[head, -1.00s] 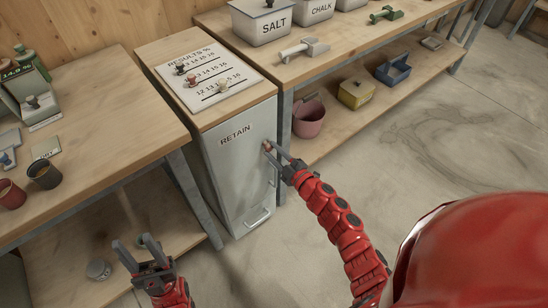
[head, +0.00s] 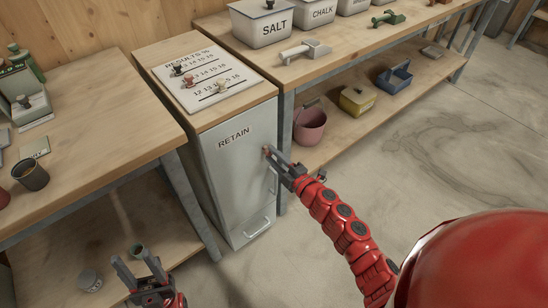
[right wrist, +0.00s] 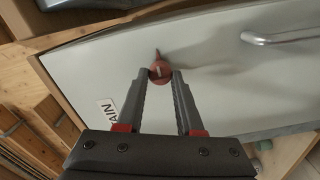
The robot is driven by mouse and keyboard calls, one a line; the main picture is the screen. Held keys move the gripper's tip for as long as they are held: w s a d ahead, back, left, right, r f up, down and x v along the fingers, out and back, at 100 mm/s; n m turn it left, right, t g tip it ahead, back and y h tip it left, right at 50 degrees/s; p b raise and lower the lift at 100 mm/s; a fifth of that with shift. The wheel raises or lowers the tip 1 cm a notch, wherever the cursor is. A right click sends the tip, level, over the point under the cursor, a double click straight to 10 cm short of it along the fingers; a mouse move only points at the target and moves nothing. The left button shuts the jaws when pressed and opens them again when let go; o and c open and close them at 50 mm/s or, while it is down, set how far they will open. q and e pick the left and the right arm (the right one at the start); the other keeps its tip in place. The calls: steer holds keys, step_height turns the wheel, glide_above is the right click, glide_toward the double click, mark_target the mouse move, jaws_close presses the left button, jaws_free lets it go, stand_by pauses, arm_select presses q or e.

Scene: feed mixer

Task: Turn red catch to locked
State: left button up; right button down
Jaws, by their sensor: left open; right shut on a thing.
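The red catch (right wrist: 160,72) is a small round red knob with a pointed tip on the grey RETAIN door (head: 232,178). In the right wrist view its tip points up in the picture, and a pale mark shows on its face. My right gripper (right wrist: 160,82) is shut on the catch, one finger on each side. In the head view the right gripper (head: 268,153) reaches the door's right side and mostly hides the catch. My left gripper (head: 137,262) is open and empty, low in front of the left bench.
A metal handle (head: 257,228) is at the door's foot. A results board (head: 207,80) with small knobs lies on the cabinet top. A dark cup (head: 31,175) stands on the left bench. A pink bucket (head: 310,126) sits on the right lower shelf. The floor at right is clear.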

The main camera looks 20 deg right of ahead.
steer(key=c, duration=0.5)
jaws_free()
steer(key=shift+c, duration=0.2)
steer(key=p+v, duration=0.1)
steer(key=v, duration=1.6)
steer(key=shift+s, duration=0.2)
